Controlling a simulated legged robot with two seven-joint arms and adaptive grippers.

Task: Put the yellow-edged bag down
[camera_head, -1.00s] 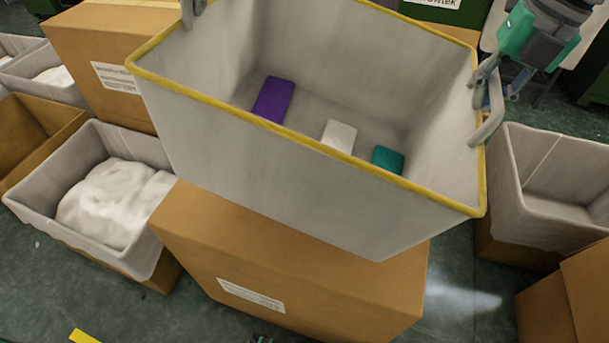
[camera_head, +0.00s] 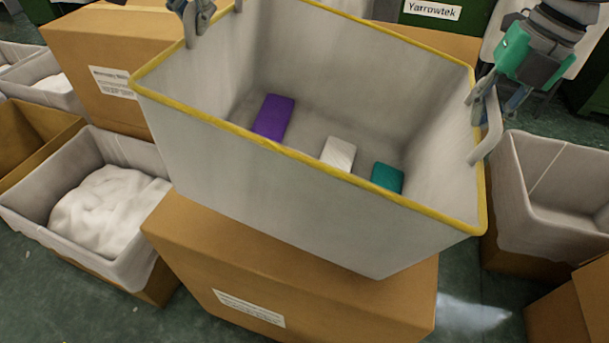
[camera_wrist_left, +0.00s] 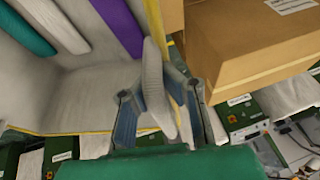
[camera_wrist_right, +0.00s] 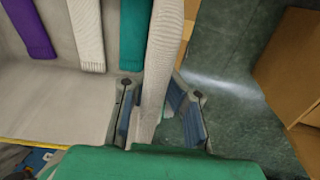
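The yellow-edged bag (camera_head: 270,195) is a pale, open-topped bag, upright and slightly turned, above a brown carton (camera_head: 190,245). I cannot tell whether its bottom touches the carton. Inside lie a purple item (camera_head: 273,117), a white item (camera_head: 339,153) and a teal item (camera_head: 387,178). My left gripper (camera_head: 197,25) is at the bag's far left; in the left wrist view its fingers are closed around a pale handle (camera_wrist_left: 155,85). My right gripper (camera_head: 482,92) is at the right side, its fingers closed around the other handle (camera_wrist_right: 160,75).
A bin with white material (camera_head: 105,205) stands left of the carton, and an empty bin (camera_head: 555,185) stands right. Another carton (camera_head: 75,50) is behind left, and a carton corner (camera_head: 570,310) shows lower right. Some green floor (camera_head: 465,290) is clear between them.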

